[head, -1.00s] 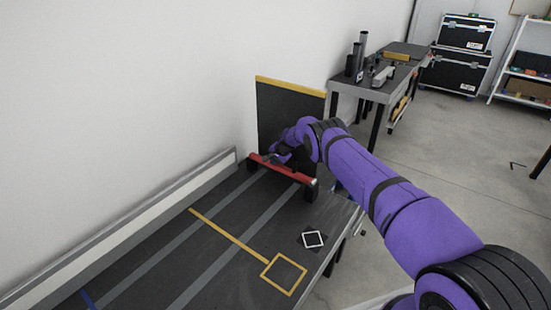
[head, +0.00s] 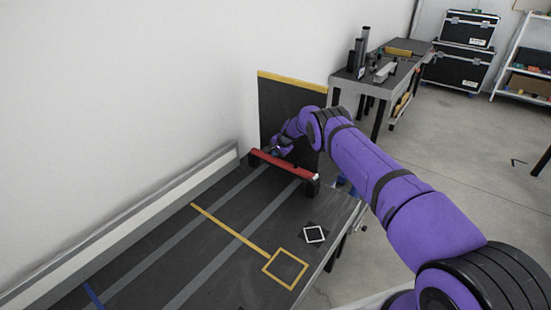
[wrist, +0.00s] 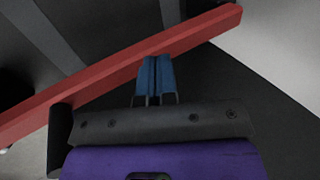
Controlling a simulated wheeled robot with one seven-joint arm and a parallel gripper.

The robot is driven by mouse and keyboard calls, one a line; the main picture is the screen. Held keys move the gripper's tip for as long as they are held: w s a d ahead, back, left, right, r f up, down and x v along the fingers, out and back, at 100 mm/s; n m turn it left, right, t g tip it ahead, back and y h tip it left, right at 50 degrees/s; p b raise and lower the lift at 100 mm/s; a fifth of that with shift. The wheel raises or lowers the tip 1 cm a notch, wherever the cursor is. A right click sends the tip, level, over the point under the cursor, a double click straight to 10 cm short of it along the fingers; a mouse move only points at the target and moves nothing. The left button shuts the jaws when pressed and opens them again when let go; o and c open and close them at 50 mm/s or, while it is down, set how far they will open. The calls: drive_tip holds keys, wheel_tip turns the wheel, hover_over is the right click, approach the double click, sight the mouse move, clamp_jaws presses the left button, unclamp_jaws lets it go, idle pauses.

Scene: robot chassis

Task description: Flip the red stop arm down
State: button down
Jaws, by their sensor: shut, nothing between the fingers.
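The red stop arm (head: 284,164) lies level across the far end of the dark table, between two black end posts. In the wrist view the red bar (wrist: 110,75) runs slantwise across the picture. My gripper (head: 277,150) is at the far side of the bar, near its middle. In the wrist view its blue fingers (wrist: 155,62) are together and empty, with the tips right at the bar's edge. I cannot tell whether they touch it. The fingertips are partly hard to make out in the head view.
The dark table (head: 150,262) has grey stripes, a yellow line and square, and a black-and-white marker (head: 314,234). A dark panel with a yellow top edge (head: 292,80) stands behind the bar. A white wall is on the left. The tabletop before the bar is clear.

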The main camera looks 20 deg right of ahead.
sight(276, 160)
wheel_tip(276, 160, up, 12)
drive_tip(key=shift+f, duration=0.15)
drive_tip(key=shift+w, duration=0.1)
idle(0.3)
